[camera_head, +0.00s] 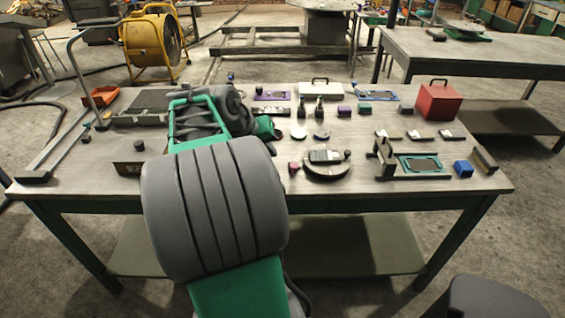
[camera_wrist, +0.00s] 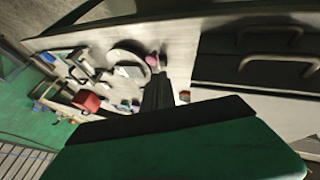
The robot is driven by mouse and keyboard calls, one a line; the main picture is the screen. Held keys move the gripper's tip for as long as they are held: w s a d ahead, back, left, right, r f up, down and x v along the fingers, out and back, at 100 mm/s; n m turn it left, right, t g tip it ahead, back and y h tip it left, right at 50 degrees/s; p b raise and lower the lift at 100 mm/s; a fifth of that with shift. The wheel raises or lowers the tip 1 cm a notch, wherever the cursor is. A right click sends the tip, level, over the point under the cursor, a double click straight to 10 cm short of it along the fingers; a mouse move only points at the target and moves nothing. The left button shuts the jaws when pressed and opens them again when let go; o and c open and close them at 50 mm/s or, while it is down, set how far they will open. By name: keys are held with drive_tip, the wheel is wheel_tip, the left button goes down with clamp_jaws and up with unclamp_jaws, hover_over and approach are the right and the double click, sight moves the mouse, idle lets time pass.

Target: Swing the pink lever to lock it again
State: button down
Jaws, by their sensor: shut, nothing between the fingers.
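The pink lever shows as a small pink knob (camera_head: 293,167) at the left edge of a round grey disc fixture (camera_head: 327,174) on the workbench. In the wrist view the pink knob (camera_wrist: 152,60) lies beside the disc (camera_wrist: 118,54). My gripper (camera_wrist: 155,76) is shut and empty, its dark fingers pointing at the pink knob. The fingertips look close to the knob in that view; I cannot tell whether they touch. In the head view my arm reaches over the left half of the bench and hides part of it. The lever's arm is not clearly visible.
A bracket with a teal-framed plate (camera_head: 423,164) and a blue cube (camera_head: 463,168) stand to the right. A red box (camera_head: 438,104) is at the back right. Several small items stand behind the disc.

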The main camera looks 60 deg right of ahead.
sight(293, 164)
drive_tip(key=x, duration=0.9)
drive_tip(key=shift+d+f, duration=0.2)
drive_tip(key=shift+f, duration=0.2)
drive_tip(key=shift+d, duration=0.1)
drive_tip(key=shift+s, duration=0.15)
